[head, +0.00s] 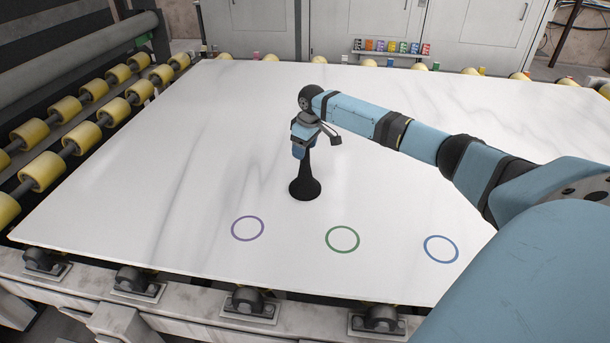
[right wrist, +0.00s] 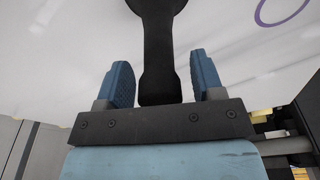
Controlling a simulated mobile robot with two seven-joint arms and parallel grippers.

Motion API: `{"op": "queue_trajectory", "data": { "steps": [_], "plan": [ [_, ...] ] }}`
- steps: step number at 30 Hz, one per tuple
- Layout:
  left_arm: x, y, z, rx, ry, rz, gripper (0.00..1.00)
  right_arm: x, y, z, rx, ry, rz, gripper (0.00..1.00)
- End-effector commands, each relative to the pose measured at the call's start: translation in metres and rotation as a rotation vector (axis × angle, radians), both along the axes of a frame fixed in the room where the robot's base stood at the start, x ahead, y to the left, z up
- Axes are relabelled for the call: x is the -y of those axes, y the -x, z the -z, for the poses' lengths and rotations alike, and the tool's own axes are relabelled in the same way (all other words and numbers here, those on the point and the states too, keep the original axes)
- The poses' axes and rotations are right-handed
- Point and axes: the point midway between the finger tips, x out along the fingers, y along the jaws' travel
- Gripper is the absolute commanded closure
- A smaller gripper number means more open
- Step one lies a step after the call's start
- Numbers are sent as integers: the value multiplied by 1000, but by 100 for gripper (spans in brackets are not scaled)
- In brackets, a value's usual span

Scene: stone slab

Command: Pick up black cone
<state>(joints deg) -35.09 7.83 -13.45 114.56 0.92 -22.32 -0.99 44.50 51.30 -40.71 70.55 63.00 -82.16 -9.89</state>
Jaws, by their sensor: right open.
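The black cone (head: 305,183) stands upright on the white stone slab (head: 400,190), with a wide round base and a narrow neck. My right gripper (head: 316,140) is at its upper part and hides the top in the head view. In the right wrist view, the black cone (right wrist: 160,50) lies between the two blue fingers of the right gripper (right wrist: 159,80). A gap shows on each side, so the fingers are open and apart from it. My left gripper is not in view.
A purple ring (head: 247,228), a green ring (head: 342,239) and a blue ring (head: 441,249) are marked on the slab in front of the cone. Yellow rollers (head: 41,169) line the left side. Small coloured items (head: 392,47) stand at the back. The slab around the cone is clear.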

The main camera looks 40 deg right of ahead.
Motion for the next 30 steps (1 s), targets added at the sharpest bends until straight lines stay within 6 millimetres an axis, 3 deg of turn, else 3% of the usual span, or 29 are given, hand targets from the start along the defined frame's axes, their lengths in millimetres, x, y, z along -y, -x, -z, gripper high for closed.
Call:
{"op": "queue_trajectory", "data": {
  "steps": [8, 16, 30],
  "plan": [
    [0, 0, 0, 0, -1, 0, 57, 0, -1, 3, 0, 0, 0, 39],
    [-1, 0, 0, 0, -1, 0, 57, 0, 0, 3, 1, 0, 0, 100],
    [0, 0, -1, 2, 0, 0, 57, 0, -1, -5, 4, 0, 0, 100]
  ]
}}
